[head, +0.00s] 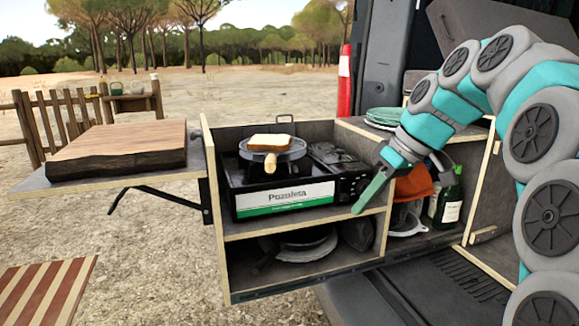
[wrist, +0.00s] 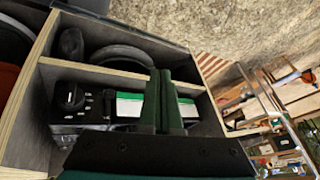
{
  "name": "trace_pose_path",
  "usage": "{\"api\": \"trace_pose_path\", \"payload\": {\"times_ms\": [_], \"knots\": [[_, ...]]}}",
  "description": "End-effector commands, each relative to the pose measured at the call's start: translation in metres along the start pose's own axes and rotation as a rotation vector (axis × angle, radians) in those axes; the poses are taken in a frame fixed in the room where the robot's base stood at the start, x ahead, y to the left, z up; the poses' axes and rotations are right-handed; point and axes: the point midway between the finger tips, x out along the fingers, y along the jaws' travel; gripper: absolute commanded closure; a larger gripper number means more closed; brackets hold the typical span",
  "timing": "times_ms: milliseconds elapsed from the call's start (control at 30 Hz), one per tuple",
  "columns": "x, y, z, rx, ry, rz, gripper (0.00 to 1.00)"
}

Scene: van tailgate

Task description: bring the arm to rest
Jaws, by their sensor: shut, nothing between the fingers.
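My gripper (head: 366,203) is shut and empty. In the head view it hangs tilted down in front of the right side of the camp stove (head: 285,197), over the front edge of the drawer unit. In the wrist view my gripper (wrist: 161,75) shows with its two green fingers together, with the stove's front panel (wrist: 130,106) behind them. I cannot tell whether the fingers touch anything. My teal and grey arm reaches in from the right of the head view. A slice of bread (head: 270,142) lies on a round grill on the stove.
A thick wooden board (head: 120,147) lies on the fold-out shelf at left. Dark pans (head: 300,242) sit in the lower compartment. Open gravel lies in front at left, beside a striped surface (head: 45,290).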

Motion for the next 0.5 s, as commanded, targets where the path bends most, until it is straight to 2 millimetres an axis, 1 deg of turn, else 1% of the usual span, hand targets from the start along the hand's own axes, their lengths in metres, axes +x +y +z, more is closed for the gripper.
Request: {"api": "trace_pose_path", "payload": {"times_ms": [33, 167, 267, 367, 400, 467, 500], "knots": [[0.01, -0.014, 0.011, 0.033, -0.032, -0.004, 1.0], [0.037, -0.042, 0.041, 0.141, -0.106, 0.006, 1.0], [0.056, -0.061, 0.069, 0.218, -0.164, 0.027, 1.0], [0.074, -0.08, 0.101, 0.297, -0.223, 0.055, 1.0], [0.082, -0.087, 0.115, 0.329, -0.247, 0.066, 1.0], [0.092, -0.096, 0.136, 0.373, -0.277, 0.09, 1.0], [0.098, -0.103, 0.15, 0.404, -0.299, 0.106, 1.0]]}}
